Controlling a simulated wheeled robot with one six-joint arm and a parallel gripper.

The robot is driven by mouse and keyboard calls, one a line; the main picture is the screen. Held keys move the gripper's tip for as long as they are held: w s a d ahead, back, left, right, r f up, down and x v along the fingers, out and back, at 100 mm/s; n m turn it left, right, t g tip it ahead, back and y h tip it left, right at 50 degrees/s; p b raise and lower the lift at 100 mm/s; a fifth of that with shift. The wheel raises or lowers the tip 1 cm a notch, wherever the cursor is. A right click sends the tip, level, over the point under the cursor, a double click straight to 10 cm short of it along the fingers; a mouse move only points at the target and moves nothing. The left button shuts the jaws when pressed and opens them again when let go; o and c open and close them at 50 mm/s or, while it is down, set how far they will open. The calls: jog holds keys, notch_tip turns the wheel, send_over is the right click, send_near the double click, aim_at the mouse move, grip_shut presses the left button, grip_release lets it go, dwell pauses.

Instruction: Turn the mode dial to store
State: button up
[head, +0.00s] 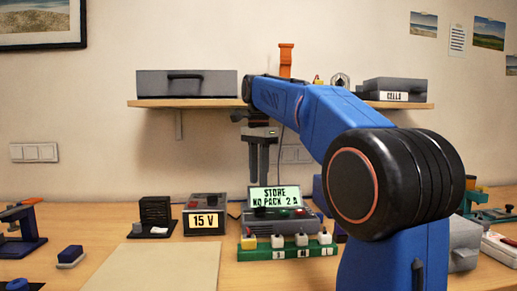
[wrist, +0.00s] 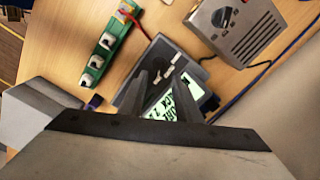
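The charger-like device (head: 277,213) stands on the bench with a lit green display (head: 275,198) reading "STORE", "NO PACK 2 A". Its dark front and the display also show in the wrist view (wrist: 190,98), partly behind my fingers. Small white marks or controls (wrist: 165,77) show on its face; I cannot tell which is the mode dial. My gripper (head: 260,172) points down above the device, apart from it in the head view. In the wrist view its two fingers (wrist: 162,76) have a gap between them with nothing held.
A green strip with white blocks (head: 290,246) lies in front of the device. A grey box reading "15 V" (head: 207,214) stands to its left. A shelf (head: 210,102) with cases is above. A beige mat (head: 160,268) leaves clear room at the front left.

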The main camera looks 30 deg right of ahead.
notch_tip(320, 180, up, 9)
dwell(0.3)
jog(key=shift+s+f, duration=0.1)
jog(key=shift+f, duration=0.05)
dwell(0.4)
